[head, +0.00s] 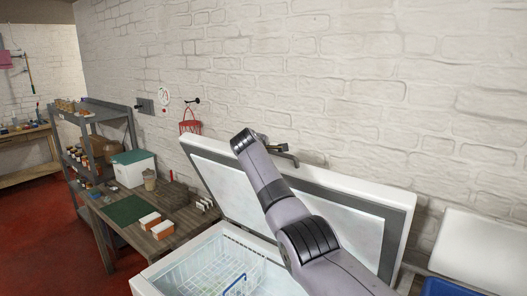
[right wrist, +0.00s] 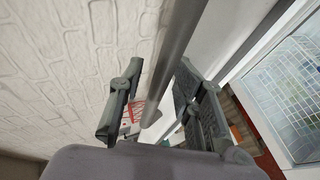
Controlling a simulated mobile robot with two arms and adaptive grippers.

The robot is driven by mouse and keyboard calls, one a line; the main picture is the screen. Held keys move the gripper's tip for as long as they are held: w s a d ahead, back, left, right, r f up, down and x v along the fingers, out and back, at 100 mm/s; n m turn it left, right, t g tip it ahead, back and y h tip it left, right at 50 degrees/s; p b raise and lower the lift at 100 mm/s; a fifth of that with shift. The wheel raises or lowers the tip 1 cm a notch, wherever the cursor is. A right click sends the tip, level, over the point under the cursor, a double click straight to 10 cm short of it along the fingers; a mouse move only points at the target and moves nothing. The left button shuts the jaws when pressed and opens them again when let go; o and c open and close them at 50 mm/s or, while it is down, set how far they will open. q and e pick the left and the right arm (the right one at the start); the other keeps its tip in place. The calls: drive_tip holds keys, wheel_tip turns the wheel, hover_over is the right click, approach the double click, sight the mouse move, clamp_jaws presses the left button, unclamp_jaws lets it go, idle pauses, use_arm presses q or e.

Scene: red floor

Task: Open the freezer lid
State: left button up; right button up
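The white chest freezer (head: 150,283) stands at the bottom centre of the head view. Its lid (head: 215,178) is raised and leans back toward the brick wall, with its grey-framed inner side facing me. My right arm reaches up across the opening, and my right gripper (head: 283,152) is at the lid's upper edge. In the right wrist view its two fingers (right wrist: 160,100) stand apart on either side of a grey bar (right wrist: 176,55), apparently the lid's handle. I cannot tell whether either finger touches it. My left gripper is not in view.
A wire basket (head: 215,268) with a blue handle shows inside the freezer. A wooden table (head: 180,215) with boxes and a green mat stands to the left, beside a grey shelf (head: 85,120). A white and blue object (head: 480,250) is at right. The brick wall is close behind.

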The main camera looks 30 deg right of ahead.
drive_tip(key=shift+f, duration=0.1)
drive_tip(key=shift+a, duration=0.1)
drive_tip(key=shift+s+a+r, duration=0.3)
drive_tip(key=shift+s+a, duration=0.05)
drive_tip(key=v, duration=1)
drive_tip(key=shift+s+a, duration=0.2)
drive_tip(key=shift+s, duration=0.1)
drive_tip(key=shift+r, duration=0.1)
